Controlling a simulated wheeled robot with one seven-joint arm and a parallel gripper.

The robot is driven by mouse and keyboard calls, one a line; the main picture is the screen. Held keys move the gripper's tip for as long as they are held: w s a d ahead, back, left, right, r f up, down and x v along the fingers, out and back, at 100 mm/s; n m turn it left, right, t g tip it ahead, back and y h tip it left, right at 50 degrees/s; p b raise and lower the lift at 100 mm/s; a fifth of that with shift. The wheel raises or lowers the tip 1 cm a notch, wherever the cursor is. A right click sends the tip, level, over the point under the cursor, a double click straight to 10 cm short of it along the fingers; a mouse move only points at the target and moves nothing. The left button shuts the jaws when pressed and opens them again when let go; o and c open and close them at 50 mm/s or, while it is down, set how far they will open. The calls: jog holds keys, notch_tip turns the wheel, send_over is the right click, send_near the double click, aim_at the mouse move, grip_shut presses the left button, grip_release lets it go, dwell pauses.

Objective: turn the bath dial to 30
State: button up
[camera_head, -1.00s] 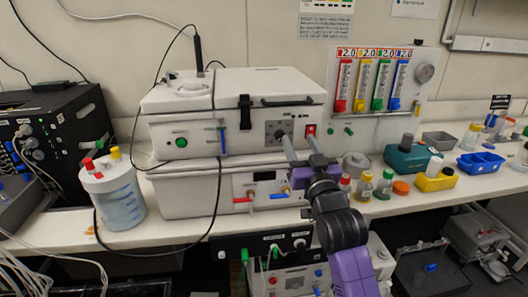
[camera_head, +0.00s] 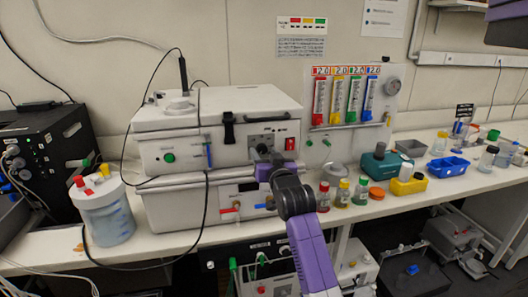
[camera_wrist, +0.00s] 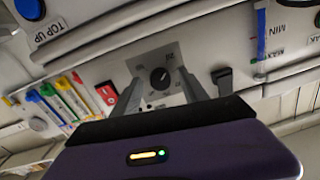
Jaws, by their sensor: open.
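The bath dial is a dark round knob (camera_wrist: 160,78) on a grey marked plate (camera_wrist: 157,62) in the wrist view. Its scale marks are too small to read, so its setting cannot be told. My gripper (camera_wrist: 161,86) is open, its two grey fingers on either side of the knob in that view; contact cannot be told. In the head view, the white bath unit (camera_head: 225,103) stands on the bench, and my gripper (camera_head: 270,158) is at its front, partly covering the dial area.
A red switch (camera_head: 290,144) sits just right of the dial. A black latch (camera_head: 229,127) is to its left. Small capped bottles (camera_head: 342,192) stand on the bench to the right. A blue tray (camera_head: 446,166) lies farther right.

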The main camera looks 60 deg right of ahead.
jog(key=shift+w+d, duration=0.2)
jog(key=shift+d, duration=0.05)
grip_shut()
jog(key=shift+m, duration=0.3)
